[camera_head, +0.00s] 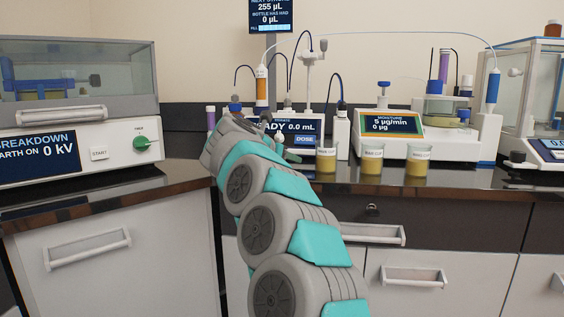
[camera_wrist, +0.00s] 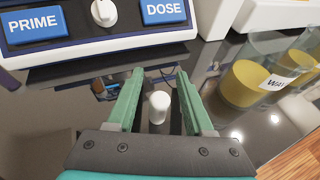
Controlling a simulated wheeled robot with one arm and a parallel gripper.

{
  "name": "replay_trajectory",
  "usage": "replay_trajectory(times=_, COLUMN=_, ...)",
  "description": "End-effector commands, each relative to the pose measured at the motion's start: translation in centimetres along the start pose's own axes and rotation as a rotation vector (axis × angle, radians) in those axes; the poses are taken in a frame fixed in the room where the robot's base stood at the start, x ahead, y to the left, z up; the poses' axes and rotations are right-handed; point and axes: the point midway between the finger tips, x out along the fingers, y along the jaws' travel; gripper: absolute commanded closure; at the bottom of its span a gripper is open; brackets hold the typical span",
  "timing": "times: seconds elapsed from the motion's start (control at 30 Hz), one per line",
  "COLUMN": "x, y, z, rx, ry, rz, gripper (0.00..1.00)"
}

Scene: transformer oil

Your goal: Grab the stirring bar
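The stirring bar (camera_wrist: 159,105) looks like a small white rounded capsule on the dark glossy counter in the wrist view. My gripper (camera_wrist: 160,76) is open, with one green finger to the left of the bar and one to the right. Bare counter shows between the bar and each finger, so neither finger appears to touch it.
A dosing unit with PRIME (camera_wrist: 33,25) and DOSE (camera_wrist: 163,11) buttons stands just beyond my fingers. A glass cup of yellow oil (camera_wrist: 243,83) stands close to the right. The breakdown tester (camera_head: 75,125) is at the left, the moisture instrument (camera_head: 395,124) at the right.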

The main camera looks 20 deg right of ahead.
Motion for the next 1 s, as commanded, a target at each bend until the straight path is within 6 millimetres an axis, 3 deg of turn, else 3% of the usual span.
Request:
replay_trajectory(times=0.07, x=-0.01, y=0.02, z=-0.01, rx=0.0, ry=0.0, rz=0.0, gripper=0.58)
replay_trajectory(times=0.43, x=-0.01, y=0.03, z=-0.02, rx=-0.001, ry=0.0, rz=0.0, gripper=1.0)
replay_trajectory(times=1.0, x=-0.06, y=0.04, z=0.08, rx=0.0, ry=0.0, rz=0.0, gripper=1.0)
